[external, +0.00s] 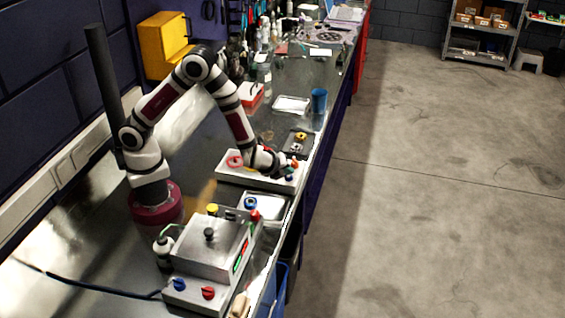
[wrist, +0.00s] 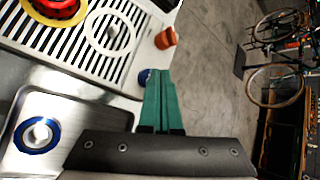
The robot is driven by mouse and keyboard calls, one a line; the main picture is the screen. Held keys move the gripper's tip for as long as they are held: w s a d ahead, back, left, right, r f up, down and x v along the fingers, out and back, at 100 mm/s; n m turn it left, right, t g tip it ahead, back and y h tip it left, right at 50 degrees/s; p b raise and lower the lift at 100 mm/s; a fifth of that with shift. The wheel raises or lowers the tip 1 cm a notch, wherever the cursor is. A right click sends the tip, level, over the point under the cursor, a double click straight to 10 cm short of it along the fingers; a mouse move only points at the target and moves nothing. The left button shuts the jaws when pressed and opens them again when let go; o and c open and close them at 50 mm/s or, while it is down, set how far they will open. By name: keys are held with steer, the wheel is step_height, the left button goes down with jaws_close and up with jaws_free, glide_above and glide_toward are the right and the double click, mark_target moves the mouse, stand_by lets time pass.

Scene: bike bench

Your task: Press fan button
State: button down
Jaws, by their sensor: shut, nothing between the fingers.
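My gripper (external: 284,168) is low over the right end of a pale, flat unit on the bench (external: 232,176). In the wrist view its green fingers (wrist: 164,78) are shut together and empty. Right beside the fingertips is a small blue button or knob (wrist: 145,76), partly covered by them; I cannot tell whether they touch. An orange-red knob (wrist: 165,38) stands just beyond the tips, at the unit's edge; it also shows in the external view (external: 294,164). I see no label, so I cannot tell which one is the fan button.
The unit has a slotted top with a red and yellow ring (wrist: 60,8) and a white ring (wrist: 92,30). A metal tray (wrist: 75,98) holds a blue ring (wrist: 38,148). A grey machine with coloured knobs (external: 205,254) stands nearer. A blue cup (external: 319,100) stands beyond.

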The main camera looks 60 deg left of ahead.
mark_target(287, 178)
step_height(287, 178, up, 6)
steer(key=shift+r, duration=0.1)
stand_by(0.5)
steer(key=s+a+r+n+g+y, duration=0.1)
steer(key=s+a+r+n+g, duration=0.2)
steer(key=a, duration=0.4)
steer(key=s+a+r+n+y, duration=0.1)
steer(key=s+a+r+n, duration=0.25)
steer(key=a, duration=0.25)
steer(key=s+a+r+n+g+h, duration=0.1)
steer(key=s+n, duration=0.3)
steer(key=s, duration=0.6)
steer(key=s+a+r+n+g+h, duration=0.2)
steer(key=s+a+n+g, duration=0.2)
steer(key=s, duration=0.5)
steer(key=shift+s+n+h, duration=0.3)
steer(key=shift+s+n, duration=0.05)
steer(key=shift+n, duration=0.2)
steer(key=shift+r, duration=0.1)
